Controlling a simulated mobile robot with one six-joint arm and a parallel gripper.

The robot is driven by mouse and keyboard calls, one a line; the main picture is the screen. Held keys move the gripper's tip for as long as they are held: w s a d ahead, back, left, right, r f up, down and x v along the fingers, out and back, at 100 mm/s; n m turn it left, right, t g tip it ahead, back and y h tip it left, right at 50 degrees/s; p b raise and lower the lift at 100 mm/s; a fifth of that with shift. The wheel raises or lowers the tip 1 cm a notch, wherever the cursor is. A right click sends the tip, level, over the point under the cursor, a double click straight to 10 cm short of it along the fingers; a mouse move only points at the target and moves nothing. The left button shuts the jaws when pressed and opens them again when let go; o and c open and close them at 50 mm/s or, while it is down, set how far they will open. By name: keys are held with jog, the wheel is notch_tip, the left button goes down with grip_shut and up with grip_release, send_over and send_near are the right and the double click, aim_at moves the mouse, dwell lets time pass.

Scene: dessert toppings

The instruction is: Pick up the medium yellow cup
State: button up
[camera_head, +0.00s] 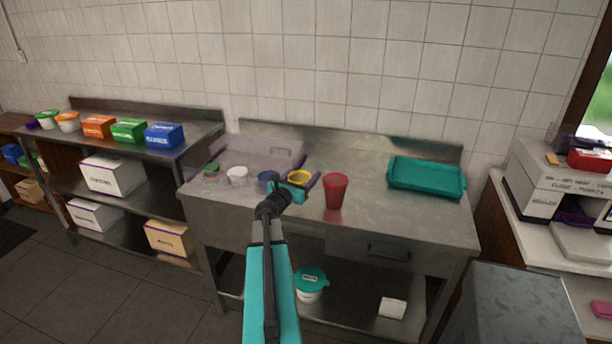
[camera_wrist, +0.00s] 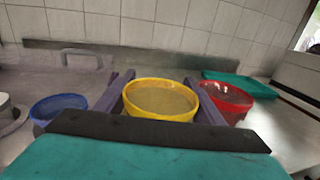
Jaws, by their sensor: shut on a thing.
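The yellow cup (camera_head: 299,177) is at the middle of the steel counter in the head view. It also shows in the wrist view (camera_wrist: 160,100), upright, with its round opening facing up. My gripper (camera_head: 306,184) has one purple finger on each side of the cup. In the wrist view the fingers (camera_wrist: 160,97) are shut on the cup, left and right of it. The lower part of the cup is hidden behind the gripper body, so I cannot tell whether it touches the counter.
A blue cup (camera_head: 266,180) stands close on the left and a taller red cup (camera_head: 336,190) close on the right. A white cup (camera_head: 237,176) stands further left. A teal tray (camera_head: 427,188) lies at the right. Bare counter (camera_head: 400,222) shows in front of the tray.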

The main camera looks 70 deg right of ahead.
jog(key=s+a+r, duration=0.1)
jog(key=a, duration=0.8)
jog(key=shift+s+a+r+p, duration=0.15)
jog(key=shift+s+a+p, duration=0.25)
jog(key=shift+a+p, duration=0.1)
jog(key=shift+p, duration=0.3)
jog(key=shift+s+a+r+p, duration=0.1)
jog(key=shift+a+p, duration=0.1)
jog(key=shift+p, duration=1.05)
jog(key=p, duration=0.3)
jog(key=shift+a, duration=0.35)
jog(key=p, duration=0.3)
jog(key=shift+s+a, duration=0.1)
jog(key=shift+a, duration=0.3)
jog(key=shift+a+p, duration=0.25)
jog(key=shift+p, duration=0.75)
